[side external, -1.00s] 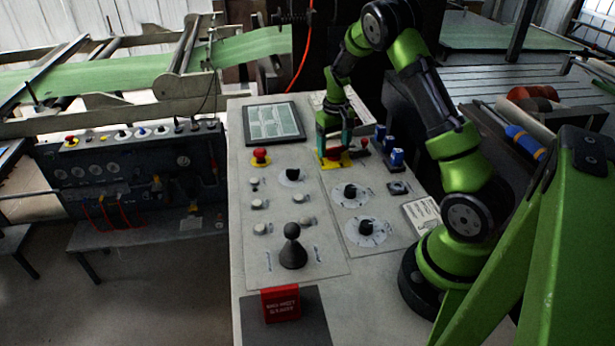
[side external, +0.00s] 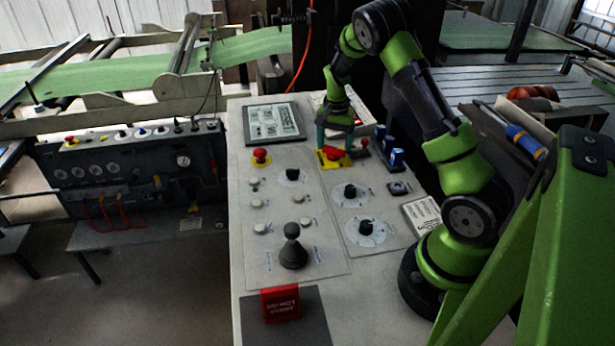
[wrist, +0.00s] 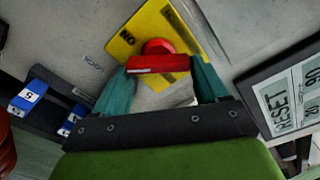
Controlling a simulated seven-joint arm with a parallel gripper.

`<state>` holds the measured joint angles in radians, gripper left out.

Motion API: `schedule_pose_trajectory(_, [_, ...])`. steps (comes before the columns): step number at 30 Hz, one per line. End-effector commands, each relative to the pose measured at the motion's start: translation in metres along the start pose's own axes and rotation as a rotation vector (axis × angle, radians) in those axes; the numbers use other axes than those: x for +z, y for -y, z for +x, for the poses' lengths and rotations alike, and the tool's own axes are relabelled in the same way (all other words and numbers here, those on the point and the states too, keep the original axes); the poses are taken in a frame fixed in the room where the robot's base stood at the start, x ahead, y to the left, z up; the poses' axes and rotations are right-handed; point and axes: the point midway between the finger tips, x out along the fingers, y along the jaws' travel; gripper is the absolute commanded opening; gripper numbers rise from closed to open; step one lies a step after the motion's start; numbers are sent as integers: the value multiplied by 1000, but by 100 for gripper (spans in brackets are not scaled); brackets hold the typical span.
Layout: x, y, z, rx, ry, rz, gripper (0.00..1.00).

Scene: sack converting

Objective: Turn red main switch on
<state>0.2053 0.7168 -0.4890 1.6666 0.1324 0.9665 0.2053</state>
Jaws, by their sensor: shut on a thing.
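The red main switch (side external: 332,154) sits on a yellow plate (side external: 341,163) at the back of the grey control panel. In the wrist view, the switch's red handle (wrist: 158,63) lies crosswise between my two teal fingertips. The yellow plate (wrist: 150,25) there bears the word ON, seen upside down. My gripper (side external: 336,148) points down over the plate and is shut on the handle, one finger at each end; its fingers partly hide the switch in the side view. It also shows in the wrist view (wrist: 160,72).
A lit screen (side external: 273,124) is left of the plate; its RESET text shows in the wrist view. A red mushroom button (side external: 261,156) stands left. A red-topped lever (side external: 364,144) and blue switches (side external: 396,158) stand close on the right. Knobs and a black joystick (side external: 292,250) are nearer.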

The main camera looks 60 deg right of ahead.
Motion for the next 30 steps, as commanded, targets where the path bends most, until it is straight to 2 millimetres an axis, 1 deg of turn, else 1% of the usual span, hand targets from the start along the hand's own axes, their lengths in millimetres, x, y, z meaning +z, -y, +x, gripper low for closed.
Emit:
schedule_pose_trajectory(1, [12,0,4,-2,53,139,42])
schedule_pose_trajectory(6, [12,0,5,3,55,217,42])
schedule_pose_trajectory(15, [13,0,6,7,55,275,42])
schedule_pose_trajectory(27, [13,0,7,8,55,278,42])
schedule_pose_trajectory(28, [13,0,7,8,55,278,77])
schedule_pose_trajectory(30, [12,0,6,7,53,277,88])
